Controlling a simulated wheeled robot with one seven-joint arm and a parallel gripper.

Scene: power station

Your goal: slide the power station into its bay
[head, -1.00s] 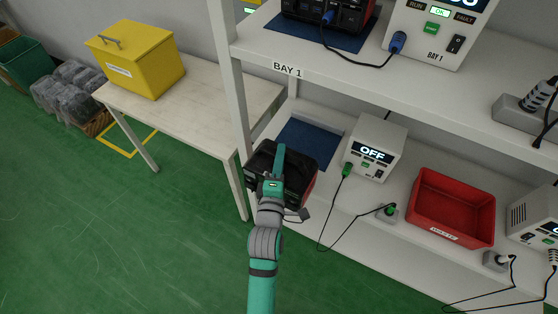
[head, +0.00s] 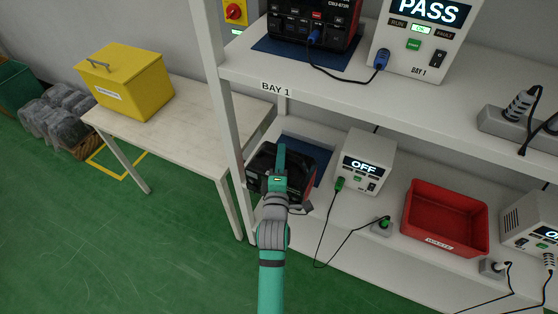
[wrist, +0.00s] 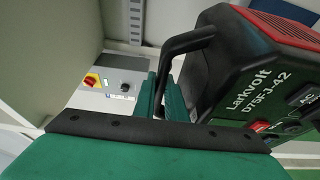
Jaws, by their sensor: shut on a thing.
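The power station (head: 299,184) is a black box with red trim. In the head view it is at the left end of the lower shelf, over the front part of a blue mat (head: 323,151). Whether its base rests on the mat is hidden. My gripper (head: 280,161) is above it, shut on its black handle. In the wrist view the green fingers (wrist: 160,92) close around the handle (wrist: 188,42), and the labelled face of the station (wrist: 262,95) is to the right.
A white shelf post (head: 225,110) stands close left of the station. To the right are a white tester (head: 366,160) reading OFF, a green-plugged cable and a red bin (head: 445,218). The upper shelf (head: 400,110) overhangs. A wooden table (head: 190,125) holds a yellow box (head: 125,85).

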